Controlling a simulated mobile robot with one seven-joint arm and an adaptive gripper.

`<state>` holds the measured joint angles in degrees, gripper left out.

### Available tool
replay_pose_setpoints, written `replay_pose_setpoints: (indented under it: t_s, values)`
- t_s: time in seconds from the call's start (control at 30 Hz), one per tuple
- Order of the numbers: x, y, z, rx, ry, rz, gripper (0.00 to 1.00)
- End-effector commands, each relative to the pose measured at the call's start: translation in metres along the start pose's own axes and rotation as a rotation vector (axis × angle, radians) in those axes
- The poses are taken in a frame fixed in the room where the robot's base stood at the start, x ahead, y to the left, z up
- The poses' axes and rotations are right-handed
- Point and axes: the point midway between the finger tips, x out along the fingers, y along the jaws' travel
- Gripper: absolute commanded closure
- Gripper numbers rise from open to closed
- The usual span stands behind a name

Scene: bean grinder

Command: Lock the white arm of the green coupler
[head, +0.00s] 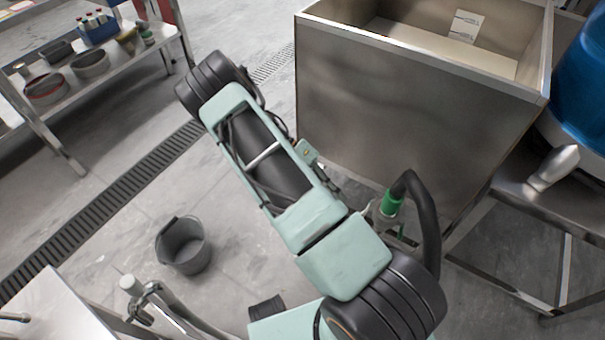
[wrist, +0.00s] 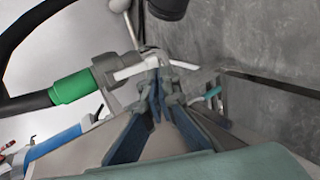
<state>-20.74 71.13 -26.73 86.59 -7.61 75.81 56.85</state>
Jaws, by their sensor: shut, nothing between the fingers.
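The green coupler (wrist: 75,88) is at the left of the wrist view, on the end of a black hose, and joins a grey metal fitting. It also shows in the head view (head: 391,203), beside my arm. A white arm (wrist: 134,70) sticks out from the fitting toward my fingertips. My gripper (wrist: 156,85) is shut with nothing held, its fingertips close to the end of this white arm. I cannot tell whether they touch. A smaller pale piece (wrist: 98,113) shows below the coupler. In the head view my arm hides the gripper.
A steel hopper (head: 400,120) stands behind the coupler. The black hose (head: 428,215) loops down at its right. A lever with a pale ball (wrist: 120,6) rises above the fitting. A blue-handled part (wrist: 55,142) lies lower left. A grey bucket (head: 183,246) stands on open floor.

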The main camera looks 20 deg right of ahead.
Motion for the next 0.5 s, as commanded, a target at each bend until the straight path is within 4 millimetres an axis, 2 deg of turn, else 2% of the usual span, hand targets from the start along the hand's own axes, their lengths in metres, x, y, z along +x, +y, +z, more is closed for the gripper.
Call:
replay_pose_setpoints:
  t_s: [0.03, 0.2, 0.5]
  values:
    - [-0.013, -0.005, -0.001, -0.001, 0.006, -0.006, 1.00]
    - [-0.042, -0.015, 0.000, -0.002, 0.004, -0.005, 1.00]
    - [-0.079, -0.028, 0.000, -0.001, 0.003, -0.004, 1.00]
